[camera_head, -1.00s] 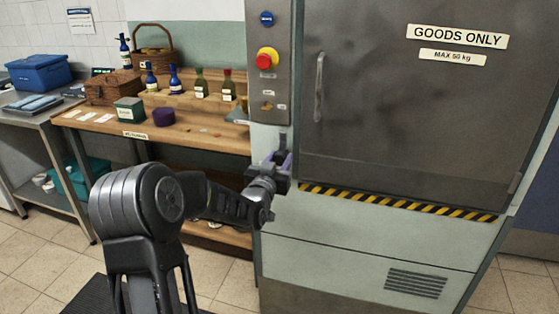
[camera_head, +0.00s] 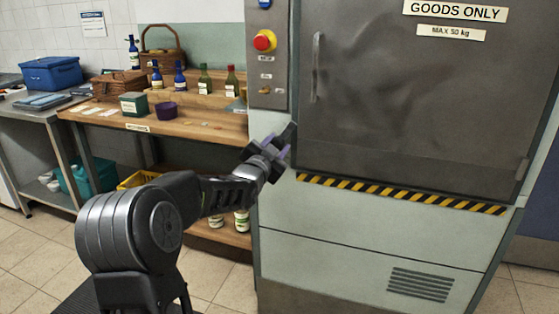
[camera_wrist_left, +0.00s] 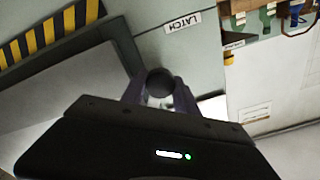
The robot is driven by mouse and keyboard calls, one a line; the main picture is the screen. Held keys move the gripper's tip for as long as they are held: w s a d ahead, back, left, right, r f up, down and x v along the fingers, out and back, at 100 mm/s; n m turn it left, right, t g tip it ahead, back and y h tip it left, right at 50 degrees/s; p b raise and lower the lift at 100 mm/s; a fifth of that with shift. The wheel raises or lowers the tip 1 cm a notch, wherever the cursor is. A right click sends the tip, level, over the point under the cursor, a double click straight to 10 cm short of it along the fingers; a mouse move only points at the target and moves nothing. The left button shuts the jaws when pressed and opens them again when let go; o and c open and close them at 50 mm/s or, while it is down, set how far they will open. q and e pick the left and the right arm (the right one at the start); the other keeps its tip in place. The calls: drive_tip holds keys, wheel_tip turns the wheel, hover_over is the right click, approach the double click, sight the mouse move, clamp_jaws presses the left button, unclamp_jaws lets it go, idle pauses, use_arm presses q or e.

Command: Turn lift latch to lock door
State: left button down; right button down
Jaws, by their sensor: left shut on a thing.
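The lift door (camera_head: 400,110) is a grey metal panel with a vertical handle (camera_head: 316,68), and it looks closed. My left gripper (camera_head: 277,148) is at the lower left corner of the door and is shut on the dark latch (camera_head: 290,131). The latch slants up toward the right in the head view. In the left wrist view, the round dark end of the latch (camera_wrist_left: 160,81) sits between the two purple-grey fingers, below a LATCH label (camera_wrist_left: 183,35). The gripper body hides part of the latch. My right gripper is not in view.
A control panel with a red button (camera_head: 264,41) is above the gripper. A yellow-black striped strip (camera_head: 400,193) runs under the door. A wooden bench (camera_head: 200,137) with bottles and baskets stands on the left. Tiled floor shows at the lower left.

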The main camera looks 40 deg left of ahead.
use_arm(q)
drive_tip(key=m+b, duration=0.2)
drive_tip(key=b, duration=0.1)
drive_tip(key=m+b, duration=0.2)
drive_tip(key=shift+f+m+b, duration=0.35)
drive_tip(key=shift+m+b, duration=0.05)
drive_tip(key=m+b, duration=0.4)
drive_tip(key=b, duration=0.1)
drive_tip(key=shift+r+m+b, duration=0.1)
drive_tip(key=shift+m+b, duration=0.55)
drive_tip(key=shift+m, duration=0.15)
drive_tip(key=shift+r+m+b, duration=0.15)
drive_tip(key=shift+m+b, duration=0.35)
drive_tip(key=shift+m, duration=0.1)
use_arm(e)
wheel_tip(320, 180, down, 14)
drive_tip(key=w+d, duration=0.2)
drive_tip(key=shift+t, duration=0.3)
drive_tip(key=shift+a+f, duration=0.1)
use_arm(q)
drive_tip(key=c, duration=0.9)
unclamp_jaws()
drive_tip(key=shift+s+d, duration=0.1)
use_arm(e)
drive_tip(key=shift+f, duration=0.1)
